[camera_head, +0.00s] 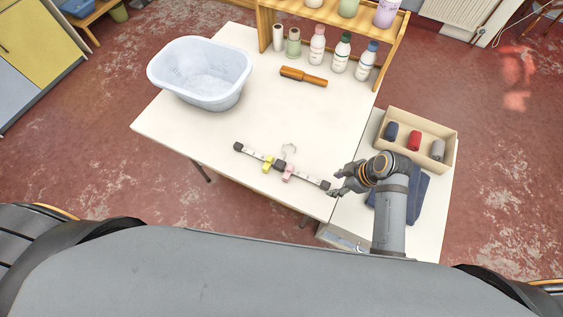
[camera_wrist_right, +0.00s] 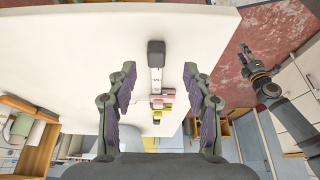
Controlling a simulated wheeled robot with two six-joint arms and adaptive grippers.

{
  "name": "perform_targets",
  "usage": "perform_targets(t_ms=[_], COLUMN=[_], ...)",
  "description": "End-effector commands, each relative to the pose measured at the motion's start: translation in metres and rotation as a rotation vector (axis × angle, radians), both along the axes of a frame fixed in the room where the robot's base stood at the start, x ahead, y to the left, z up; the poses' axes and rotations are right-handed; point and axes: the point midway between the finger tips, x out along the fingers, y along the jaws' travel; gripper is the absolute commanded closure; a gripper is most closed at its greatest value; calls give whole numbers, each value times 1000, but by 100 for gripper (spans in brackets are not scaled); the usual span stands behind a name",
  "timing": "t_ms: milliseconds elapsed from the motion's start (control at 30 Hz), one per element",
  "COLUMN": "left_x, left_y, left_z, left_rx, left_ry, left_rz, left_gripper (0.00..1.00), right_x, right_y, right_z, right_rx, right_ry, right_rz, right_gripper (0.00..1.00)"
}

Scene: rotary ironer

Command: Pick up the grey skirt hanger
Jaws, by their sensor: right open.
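The skirt hanger (camera_head: 308,179) lies on the white table near its front edge, a pale grey bar with dark end caps. A yellow clip (camera_head: 268,163) and a pink clip (camera_head: 288,172) sit on it, and its hook points to the back. My right gripper (camera_head: 336,184) is open at the hanger's right end. In the right wrist view the hanger (camera_wrist_right: 156,78) appears between the spread fingers of my right gripper (camera_wrist_right: 158,70), with a gap on both sides. My left arm's gripper (camera_wrist_right: 248,58) appears small at the right there; its jaws are unclear.
A pale blue basin (camera_head: 203,101) stands at the back left of the table (camera_head: 190,130). On the right, a box (camera_head: 448,158) of rolled cloths stands behind a folded blue cloth (camera_head: 419,197).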

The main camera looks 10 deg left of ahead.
Motion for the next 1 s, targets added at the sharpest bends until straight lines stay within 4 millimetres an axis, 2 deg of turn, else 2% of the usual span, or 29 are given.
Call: perform_targets(t_ms=[233,533,900,1000], left_x=[0,0,0,0], left_y=[0,0,0,0], left_z=[0,0,0,0], left_rx=[0,0,0,0], left_ry=[0,0,0,0], left_rz=[0,0,0,0], left_gripper=[60,60,60,60], right_x=[9,10,9,10], right_y=[10,12,12,12], right_z=[-38,-45,-45,-44], right_rx=[2,1,0,1], right_ry=[3,0,1,0], right_rz=[-2,-2,-2,-2], right_gripper=[49,49,99,100])
